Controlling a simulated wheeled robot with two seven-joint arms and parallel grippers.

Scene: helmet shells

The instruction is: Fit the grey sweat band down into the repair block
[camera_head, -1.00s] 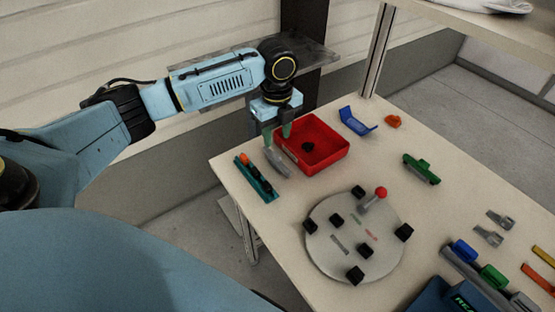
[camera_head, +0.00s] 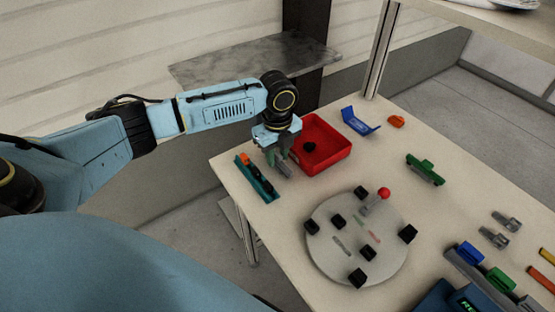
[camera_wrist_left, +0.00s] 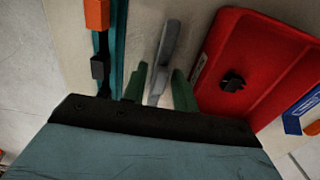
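The grey sweat band (camera_head: 284,169), a slim curved strip, lies on the table between a teal rail and a red tray. In the left wrist view the band (camera_wrist_left: 166,45) runs up between my green fingers. My left gripper (camera_head: 276,159) is low over it. The fingertips (camera_wrist_left: 159,72) stand on either side of the band and look apart from it. The teal rail (camera_head: 266,187) carries an orange piece and a black piece; I cannot tell for sure whether it is the repair block. My right gripper is not in view.
The red tray (camera_head: 338,157) with a black knob stands close right of the gripper. A round grey plate (camera_head: 342,261) with several black blocks and a red-knobbed lever (camera_head: 384,193) is nearer. Blue (camera_head: 360,122) and green (camera_head: 425,170) parts lie farther right. Table between them is clear.

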